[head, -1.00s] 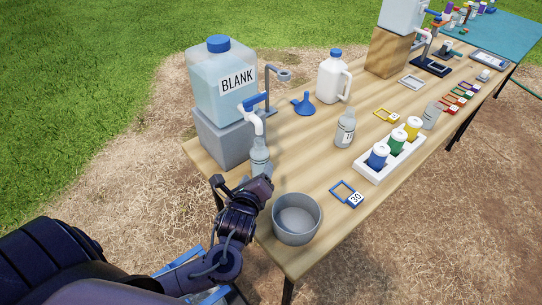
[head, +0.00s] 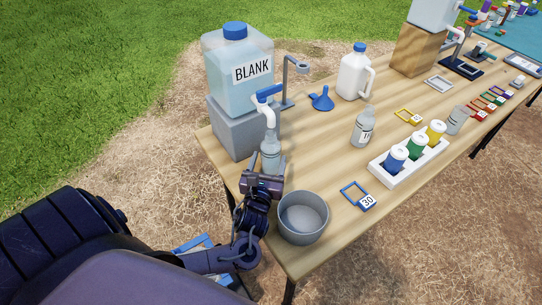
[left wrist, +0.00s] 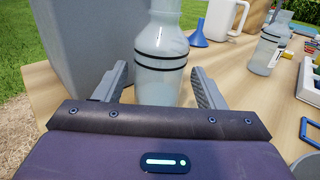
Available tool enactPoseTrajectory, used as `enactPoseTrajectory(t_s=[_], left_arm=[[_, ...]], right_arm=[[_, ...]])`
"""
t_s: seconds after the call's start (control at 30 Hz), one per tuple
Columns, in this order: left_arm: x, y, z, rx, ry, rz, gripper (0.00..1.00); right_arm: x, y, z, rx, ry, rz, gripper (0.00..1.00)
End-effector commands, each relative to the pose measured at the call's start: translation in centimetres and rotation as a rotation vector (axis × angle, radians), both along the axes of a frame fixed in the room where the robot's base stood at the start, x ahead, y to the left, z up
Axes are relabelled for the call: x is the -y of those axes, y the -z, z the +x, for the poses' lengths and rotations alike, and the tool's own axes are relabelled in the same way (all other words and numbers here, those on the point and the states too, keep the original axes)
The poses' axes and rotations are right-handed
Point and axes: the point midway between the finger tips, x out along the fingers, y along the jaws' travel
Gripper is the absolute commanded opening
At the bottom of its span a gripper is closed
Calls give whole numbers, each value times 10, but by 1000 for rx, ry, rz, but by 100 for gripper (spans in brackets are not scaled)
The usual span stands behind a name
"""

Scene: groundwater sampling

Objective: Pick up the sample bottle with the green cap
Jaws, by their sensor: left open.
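My left gripper (head: 264,178) is open under the tap of the BLANK tank. In the left wrist view its two fingers (left wrist: 160,88) stand on either side of a clear grey bottle with dark bands (left wrist: 160,62). This bottle (head: 270,152) stands upright below the tap spout; its top is out of the wrist view, and I see no green cap on it. A grey labelled bottle (head: 362,128) stands left of the rack. My right gripper is not in view.
The BLANK tank (head: 237,90) sits on a grey block (head: 232,128) beside the gripper. A grey bowl (head: 303,222) is close on the right.

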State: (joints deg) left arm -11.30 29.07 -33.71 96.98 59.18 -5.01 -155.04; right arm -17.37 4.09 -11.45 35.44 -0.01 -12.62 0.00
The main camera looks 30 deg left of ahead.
Motion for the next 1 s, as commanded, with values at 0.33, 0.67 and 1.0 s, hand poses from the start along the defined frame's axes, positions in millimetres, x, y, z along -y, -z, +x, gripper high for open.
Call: enactPoseTrajectory(t_s=[0.33,0.67,1.0], left_arm=[[-18,0,43,-1,-1,0,64],[-24,1,59,-4,0,-3,64],[-24,1,58,-5,0,-2,31]], right_arm=[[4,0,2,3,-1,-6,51],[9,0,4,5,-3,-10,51],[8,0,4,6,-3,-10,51]])
